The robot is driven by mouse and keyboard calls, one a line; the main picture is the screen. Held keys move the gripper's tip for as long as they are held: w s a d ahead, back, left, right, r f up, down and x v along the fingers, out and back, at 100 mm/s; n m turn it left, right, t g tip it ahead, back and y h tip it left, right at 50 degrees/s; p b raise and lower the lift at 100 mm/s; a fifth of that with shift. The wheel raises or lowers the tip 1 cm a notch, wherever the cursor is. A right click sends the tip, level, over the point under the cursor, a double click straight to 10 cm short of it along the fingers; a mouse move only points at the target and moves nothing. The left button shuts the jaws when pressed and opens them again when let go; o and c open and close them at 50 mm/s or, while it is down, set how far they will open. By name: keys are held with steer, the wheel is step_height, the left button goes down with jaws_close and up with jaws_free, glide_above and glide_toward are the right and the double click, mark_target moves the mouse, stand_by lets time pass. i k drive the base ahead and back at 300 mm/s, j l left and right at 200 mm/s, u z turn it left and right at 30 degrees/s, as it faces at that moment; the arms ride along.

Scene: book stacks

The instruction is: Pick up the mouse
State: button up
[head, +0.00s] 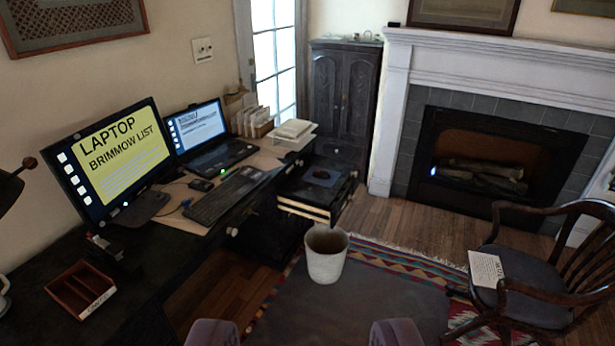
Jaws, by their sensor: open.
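The rest of my gripper is out of the frame.
A monitor (113,160) and a red-brown tray (80,290) stand on the dark desk. A pale wastebasket (326,262) stands on the floor by the desk, and a wooden chair (535,290) at the right. The patterned rug between them is partly clear.

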mark_target(323, 174)
steer(key=i, duration=3.85)
steer(key=i+j+z, duration=0.1)
steer(key=i+j, duration=0.2)
steer(key=i, duration=0.25)
